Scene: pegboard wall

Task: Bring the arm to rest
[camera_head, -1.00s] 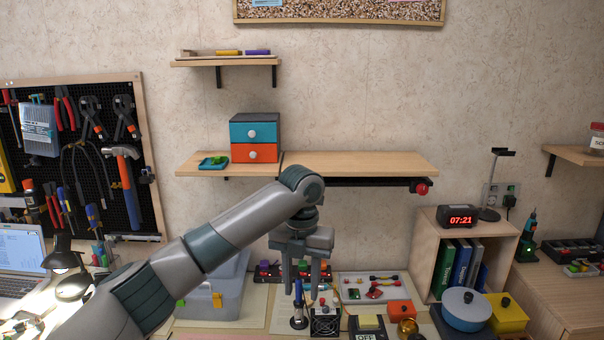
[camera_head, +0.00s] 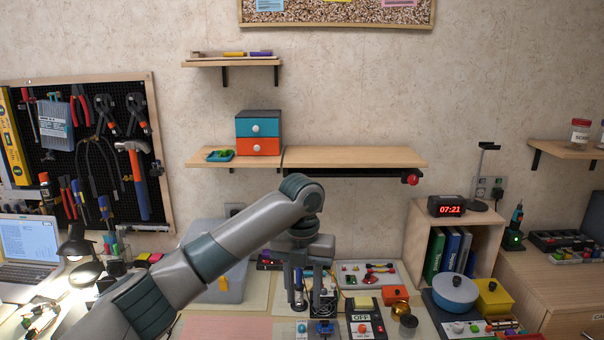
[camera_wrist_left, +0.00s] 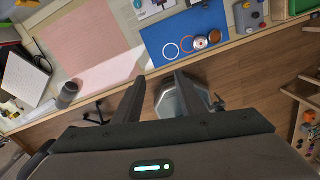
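My left arm comes in from the lower left in the head view, bent at a grey joint. My left gripper (camera_head: 304,288) hangs from it, fingers pointing down, in front of the back part of the desk. In the left wrist view my left gripper (camera_wrist_left: 158,84) has its two dark fingers apart with nothing between them. They show over the desk's edge and the floor. My right gripper is in neither view.
A pink mat (camera_wrist_left: 84,46) and a blue mat (camera_wrist_left: 172,40) with rings lie on the desk. A wooden shelf (camera_head: 350,156) is above; a cubby with binders (camera_head: 415,243) stands right.

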